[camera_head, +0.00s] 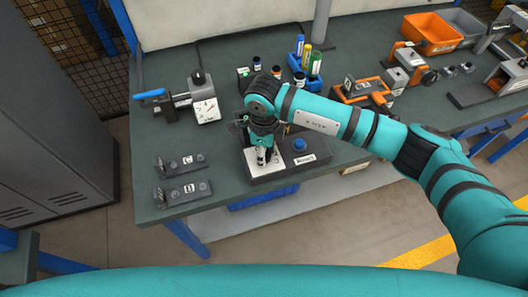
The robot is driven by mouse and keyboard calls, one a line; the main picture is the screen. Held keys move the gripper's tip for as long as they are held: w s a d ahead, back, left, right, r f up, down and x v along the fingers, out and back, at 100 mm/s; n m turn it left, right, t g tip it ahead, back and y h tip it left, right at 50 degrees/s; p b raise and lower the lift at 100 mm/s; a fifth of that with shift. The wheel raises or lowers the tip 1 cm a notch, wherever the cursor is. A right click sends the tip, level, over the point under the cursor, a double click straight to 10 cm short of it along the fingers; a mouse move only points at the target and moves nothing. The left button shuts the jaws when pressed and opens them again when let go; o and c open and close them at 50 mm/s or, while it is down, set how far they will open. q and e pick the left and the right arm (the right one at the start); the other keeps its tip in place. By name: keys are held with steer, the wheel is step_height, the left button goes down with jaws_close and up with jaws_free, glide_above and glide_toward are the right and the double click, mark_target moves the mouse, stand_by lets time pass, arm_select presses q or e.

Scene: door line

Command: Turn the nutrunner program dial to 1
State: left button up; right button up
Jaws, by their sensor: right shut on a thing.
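The nutrunner controller (315,158) is a dark box near the front edge of the bench, with a blue button on its right part. A pale dial plate (275,166) with dark marks is on its left part. My right gripper (262,158) points down over this plate and is shut on the program dial. The gripper hides the dial, so I cannot read its setting. My left gripper is not in view.
Two dark fixtures (184,192) lie at the bench's front left. A gauge (206,110) with a blue-handled device stands behind them. Bottles in a blue holder (305,75) stand behind my right arm. Orange tooling (360,92) and an orange bin (432,33) are to the right.

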steer(key=o, duration=1.1)
steer(key=shift+o, duration=0.2)
step_height(320, 180, up, 12)
